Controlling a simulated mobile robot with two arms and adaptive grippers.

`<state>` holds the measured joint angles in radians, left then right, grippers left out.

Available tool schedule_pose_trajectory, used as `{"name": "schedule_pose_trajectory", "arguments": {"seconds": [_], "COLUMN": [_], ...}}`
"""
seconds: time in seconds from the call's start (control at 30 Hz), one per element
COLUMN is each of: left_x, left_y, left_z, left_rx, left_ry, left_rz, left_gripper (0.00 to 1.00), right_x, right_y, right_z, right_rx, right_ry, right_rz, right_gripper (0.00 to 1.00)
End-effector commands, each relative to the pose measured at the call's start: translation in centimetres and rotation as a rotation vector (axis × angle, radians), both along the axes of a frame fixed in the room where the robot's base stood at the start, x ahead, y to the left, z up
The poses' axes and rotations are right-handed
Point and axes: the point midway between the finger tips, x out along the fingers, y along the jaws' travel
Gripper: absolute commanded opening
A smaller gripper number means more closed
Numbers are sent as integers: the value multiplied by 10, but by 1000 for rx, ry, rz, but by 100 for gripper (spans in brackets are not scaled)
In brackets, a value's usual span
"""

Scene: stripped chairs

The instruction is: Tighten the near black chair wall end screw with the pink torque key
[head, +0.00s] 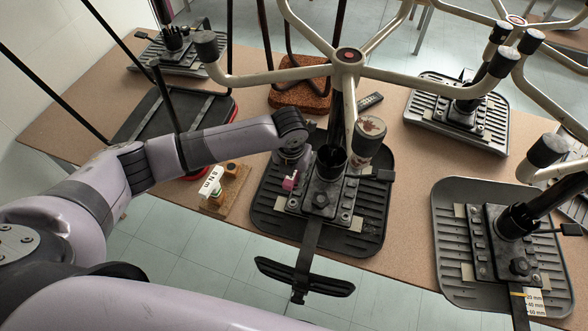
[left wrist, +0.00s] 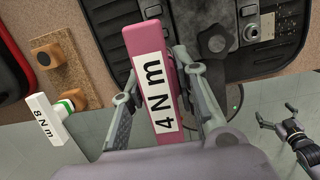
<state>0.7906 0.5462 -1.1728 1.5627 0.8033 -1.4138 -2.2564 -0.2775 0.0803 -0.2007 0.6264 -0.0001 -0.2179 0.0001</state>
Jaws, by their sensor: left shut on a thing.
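The pink torque key (left wrist: 146,42), labelled 4 N m, is between the fingers of my left gripper (left wrist: 160,108), which is shut on it. In the head view, the key (head: 290,181) shows as a small pink piece below my left gripper (head: 290,168), at the wall-side edge of the near black chair's mechanism plate (head: 322,197). The key's tip and the screw under it are hidden, so I cannot tell whether they touch. In the left wrist view my right gripper (left wrist: 278,125) hangs open and empty over the floor.
A wooden rack (head: 236,197) stands left of the chair with a white 8 N m key (head: 211,183). A black strap (head: 308,245) with a crossbar (head: 304,278) overhangs the table's front edge. Pale chair legs (head: 270,75) rise above the plate. Another chair (head: 470,225) stands right.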

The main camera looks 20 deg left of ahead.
Motion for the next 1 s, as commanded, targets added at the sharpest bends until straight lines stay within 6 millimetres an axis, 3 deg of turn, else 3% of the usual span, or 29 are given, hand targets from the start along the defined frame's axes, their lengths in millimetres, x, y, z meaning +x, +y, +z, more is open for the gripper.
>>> {"name": "schedule_pose_trajectory", "arguments": {"seconds": [0.13, 0.33, 0.47, 0.57, 0.8, 1.0], "left_x": [0, 0, 0, 0, 0, 0], "left_y": [0, 0, 0, 0, 0, 0], "left_z": [0, 0, 1, 2, -21, -41], "left_rx": [0, -1, -1, -1, -1, -1], "left_ry": [0, 0, -1, -3, -2, -3], "left_rz": [-4, -3, -2, -1, -1, -1], "left_gripper": [0, 0, 0, 0, 0, 0], "right_x": [2, -36, -48, -43, -8, -12], "right_y": [-2, -3, -4, -4, -1, -1], "right_z": [0, -1, 1, 6, -8, -22], "right_rx": [-1, -6, -7, -6, -1, -2], "right_ry": [-3, 51, 69, 61, 7, 15], "right_rz": [0, 0, 0, 0, 0, -1], "right_gripper": [100, 100, 100, 100, 100, 100]}}
